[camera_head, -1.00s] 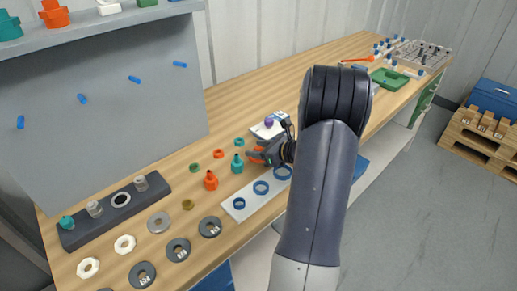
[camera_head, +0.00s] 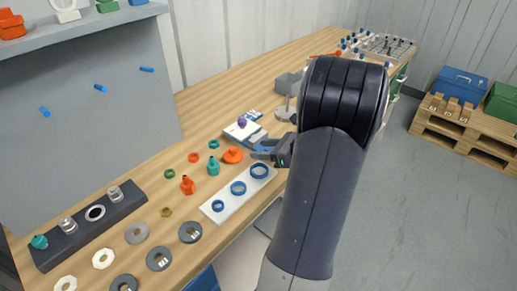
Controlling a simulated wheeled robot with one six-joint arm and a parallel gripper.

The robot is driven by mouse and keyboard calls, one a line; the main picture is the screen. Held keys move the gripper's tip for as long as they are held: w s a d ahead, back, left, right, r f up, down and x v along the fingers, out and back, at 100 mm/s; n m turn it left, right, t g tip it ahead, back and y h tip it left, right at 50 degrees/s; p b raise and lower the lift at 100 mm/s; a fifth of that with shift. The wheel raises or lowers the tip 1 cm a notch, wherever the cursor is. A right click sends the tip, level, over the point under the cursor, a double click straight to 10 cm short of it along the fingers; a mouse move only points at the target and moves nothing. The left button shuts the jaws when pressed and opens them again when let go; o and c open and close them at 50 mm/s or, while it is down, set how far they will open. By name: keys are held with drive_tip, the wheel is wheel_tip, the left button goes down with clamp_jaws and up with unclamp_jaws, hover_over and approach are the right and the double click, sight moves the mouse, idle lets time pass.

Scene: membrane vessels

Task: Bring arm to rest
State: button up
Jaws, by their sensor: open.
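My arm (camera_head: 318,200) rises from the bottom of the head view and bends at a dark joint. My gripper (camera_head: 262,150) is beyond it, over the workbench, with its fingers pointing left. It is open and appears empty. An orange vessel part (camera_head: 233,155) lies just left of the fingertips; I cannot tell whether they touch. Part of the wrist is hidden by my arm.
A white plate (camera_head: 226,208) with blue rings lies in front of the gripper. Teal (camera_head: 213,166) and orange (camera_head: 187,185) vessels stand to the left. A dark block (camera_head: 75,240) holds small vessels. Grey washers (camera_head: 159,258) lie near the front edge. A pallet (camera_head: 455,133) stands on the floor at right.

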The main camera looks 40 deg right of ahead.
sight(233, 148)
drive_tip(key=x, duration=1.2)
drive_tip(key=shift+w+a+f, duration=0.1)
drive_tip(key=shift+w+f, duration=0.1)
drive_tip(key=shift+f, duration=0.2)
drive_tip(key=shift+s+r, duration=0.2)
drive_tip(key=shift+r, duration=1.75)
drive_tip(key=shift+f, duration=0.1)
